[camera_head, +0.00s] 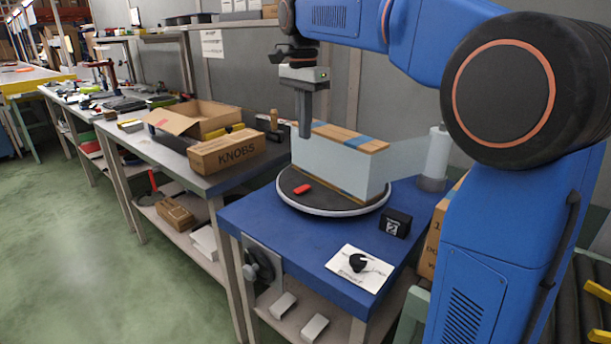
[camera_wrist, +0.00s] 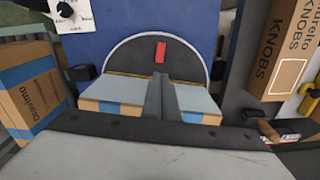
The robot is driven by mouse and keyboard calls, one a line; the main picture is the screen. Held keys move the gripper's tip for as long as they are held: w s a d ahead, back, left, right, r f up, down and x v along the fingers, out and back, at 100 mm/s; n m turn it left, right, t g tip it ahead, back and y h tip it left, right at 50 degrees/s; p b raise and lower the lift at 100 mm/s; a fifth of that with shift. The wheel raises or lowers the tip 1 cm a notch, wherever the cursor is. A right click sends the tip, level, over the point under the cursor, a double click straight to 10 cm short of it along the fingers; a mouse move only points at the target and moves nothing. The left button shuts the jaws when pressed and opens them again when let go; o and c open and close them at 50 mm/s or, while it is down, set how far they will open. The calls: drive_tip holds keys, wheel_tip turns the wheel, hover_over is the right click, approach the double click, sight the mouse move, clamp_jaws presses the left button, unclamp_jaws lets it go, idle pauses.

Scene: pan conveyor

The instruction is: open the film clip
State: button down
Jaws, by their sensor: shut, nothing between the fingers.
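A small red piece, seemingly the film clip (camera_head: 301,189), lies on the dark round turntable (camera_head: 345,207). It also shows in the wrist view (camera_wrist: 160,53), beyond my fingertips and apart from them. I cannot tell if it is open or shut. A pale block-shaped load (camera_head: 335,165) with a wood-and-blue top stands on the turntable behind the clip. A translucent film sheet (camera_head: 405,143) stretches from the load to a white roll (camera_head: 437,155). My gripper (camera_head: 305,134) points down at the load's left end, its fingers shut and empty; in the wrist view the fingers (camera_wrist: 160,80) overlap the load.
A white plate with a black knob (camera_head: 357,262) and a small black box (camera_head: 395,222) are on the blue table (camera_head: 300,245). A KNOBS carton (camera_head: 228,152) and an open carton (camera_head: 195,118) stand on the bench to the left. The table's front-left is clear.

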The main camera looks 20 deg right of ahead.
sight(302, 188)
drive_tip(key=f, duration=1.4)
drive_tip(key=shift+d, duration=0.2)
drive_tip(key=shift+f, duration=0.1)
drive_tip(key=shift+f, duration=0.15)
drive_tip(key=shift+s+a+r, duration=0.2)
drive_tip(key=shift+s+a, duration=0.05)
drive_tip(key=shift+a, duration=0.45)
drive_tip(key=shift+r, duration=0.15)
